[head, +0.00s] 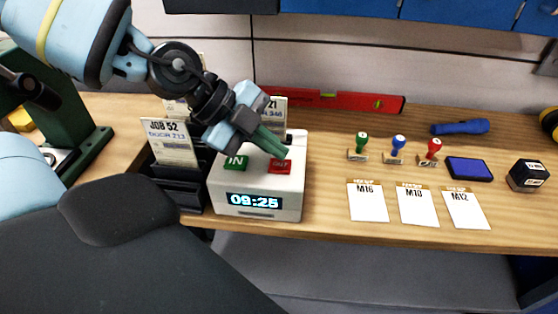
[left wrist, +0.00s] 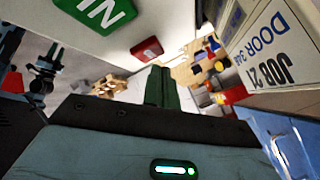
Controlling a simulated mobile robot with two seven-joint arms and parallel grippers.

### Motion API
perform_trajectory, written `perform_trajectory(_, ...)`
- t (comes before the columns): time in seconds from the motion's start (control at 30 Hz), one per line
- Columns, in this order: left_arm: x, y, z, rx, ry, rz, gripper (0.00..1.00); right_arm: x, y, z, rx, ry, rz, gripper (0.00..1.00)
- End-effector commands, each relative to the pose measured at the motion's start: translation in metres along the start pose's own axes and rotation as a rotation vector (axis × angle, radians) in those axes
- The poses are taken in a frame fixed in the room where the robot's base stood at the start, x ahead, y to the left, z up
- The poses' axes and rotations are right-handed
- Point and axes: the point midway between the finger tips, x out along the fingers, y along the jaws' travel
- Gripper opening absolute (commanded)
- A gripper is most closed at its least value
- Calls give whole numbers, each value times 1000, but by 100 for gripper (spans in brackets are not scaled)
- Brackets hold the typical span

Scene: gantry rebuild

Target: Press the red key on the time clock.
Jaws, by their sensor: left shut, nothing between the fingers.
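The white time clock (head: 255,188) stands near the bench's front edge, its display reading 09:25. On its top are a green IN key (head: 236,163) and a red OUT key (head: 280,166). My left gripper (head: 279,150) is shut and empty, its green fingertips just above and behind the red key in the head view. In the left wrist view the shut fingers (left wrist: 161,88) point past the red key (left wrist: 146,49), with a gap in the picture between them; contact cannot be confirmed. The green key (left wrist: 96,12) is at upper left there. My right gripper is not in view.
A black rack (head: 180,188) with job cards (head: 168,141) stands left of the clock; another card (head: 275,112) stands behind it. Stamps, an ink pad (head: 469,169) and white cards (head: 368,202) lie to the right. A red level (head: 350,101) lies at the back.

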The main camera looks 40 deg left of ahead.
Motion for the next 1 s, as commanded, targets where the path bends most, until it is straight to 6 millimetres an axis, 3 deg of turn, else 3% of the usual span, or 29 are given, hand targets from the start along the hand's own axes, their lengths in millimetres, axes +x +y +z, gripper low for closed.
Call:
perform_trajectory(0.43, -4, -3, -2, 2, -1, -2, 0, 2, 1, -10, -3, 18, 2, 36)
perform_trajectory(1.0, -36, -26, -26, 3, -1, -4, 0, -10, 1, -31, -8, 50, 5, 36)
